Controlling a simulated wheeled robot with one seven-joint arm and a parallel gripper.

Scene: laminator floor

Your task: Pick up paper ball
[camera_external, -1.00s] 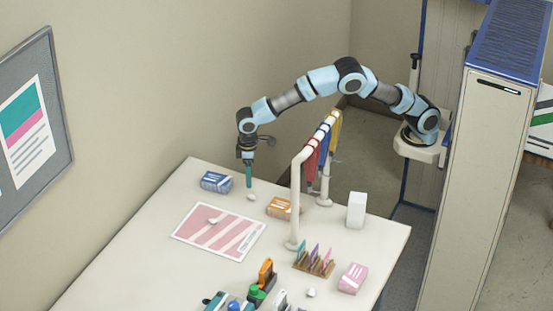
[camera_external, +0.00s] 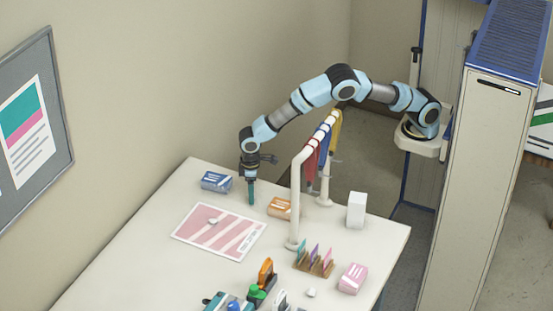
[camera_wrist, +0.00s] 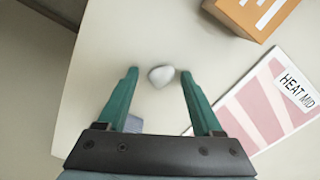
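A small white paper ball (camera_wrist: 161,76) lies on the table in the wrist view, between the fingertips of my gripper (camera_wrist: 159,72). The two green fingers are open, one on each side of it, with a gap to both. In the external view my gripper (camera_external: 252,198) points straight down at the table's far end, and its fingers hide that ball. Another small white lump (camera_external: 213,221) lies on the pink sheet, and one more (camera_external: 311,293) lies near the front of the table.
A blue box (camera_external: 216,181) stands left of my gripper and an orange box (camera_external: 280,207) right of it. The pink printed sheet (camera_external: 242,250) lies nearby. A white rack (camera_external: 296,190) with hanging coloured items rises to the right. A white block (camera_external: 356,210) stands beyond it.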

